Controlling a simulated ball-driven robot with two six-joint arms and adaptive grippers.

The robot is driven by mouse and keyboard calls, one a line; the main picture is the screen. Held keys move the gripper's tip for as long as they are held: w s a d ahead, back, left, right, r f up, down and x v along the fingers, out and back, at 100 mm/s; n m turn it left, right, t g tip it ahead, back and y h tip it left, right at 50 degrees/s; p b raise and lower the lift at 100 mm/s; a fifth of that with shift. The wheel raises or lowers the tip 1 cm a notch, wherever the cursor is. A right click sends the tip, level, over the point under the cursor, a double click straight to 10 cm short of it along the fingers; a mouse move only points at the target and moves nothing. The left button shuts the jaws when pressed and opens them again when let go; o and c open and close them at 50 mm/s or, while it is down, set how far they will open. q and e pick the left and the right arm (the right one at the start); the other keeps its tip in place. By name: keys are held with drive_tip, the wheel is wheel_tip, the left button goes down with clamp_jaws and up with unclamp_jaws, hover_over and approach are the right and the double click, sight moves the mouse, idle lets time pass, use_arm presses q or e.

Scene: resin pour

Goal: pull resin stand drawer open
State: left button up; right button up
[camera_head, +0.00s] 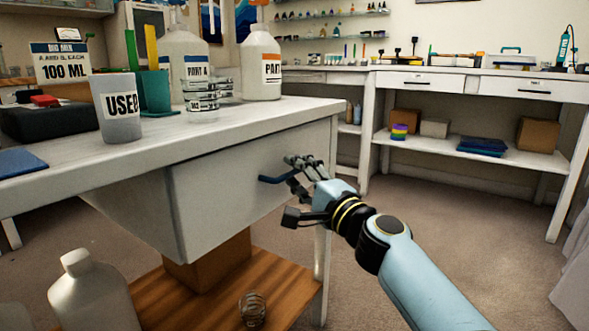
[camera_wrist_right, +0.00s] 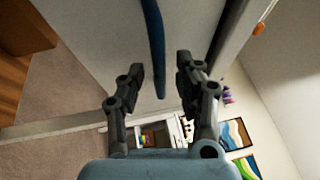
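The resin stand drawer (camera_head: 225,195) is a pale grey box under the white tabletop. Its front face sits beneath the table edge and looks shut. A dark blue bar handle (camera_head: 270,180) is on that face, partly hidden by my right gripper (camera_head: 296,176). In the right wrist view the handle (camera_wrist_right: 155,45) lies between the two fingers of my right gripper (camera_wrist_right: 160,68). The fingers are apart, with a visible gap on each side of the handle. My left gripper is not in view.
On the white tabletop (camera_head: 215,133) stand a "USED" cup (camera_head: 117,110), resin bottles (camera_head: 261,65) and stacked clear cups (camera_head: 200,98). Below is a wooden shelf (camera_head: 185,300) with a cardboard box (camera_head: 210,266) and a white bottle (camera_head: 92,295). Open floor lies right of the table.

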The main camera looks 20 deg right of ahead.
drive_tip(key=shift+w+a+r, duration=0.1)
drive_tip(key=shift+w+a, duration=0.1)
drive_tip(key=shift+w, duration=0.45)
clamp_jaws()
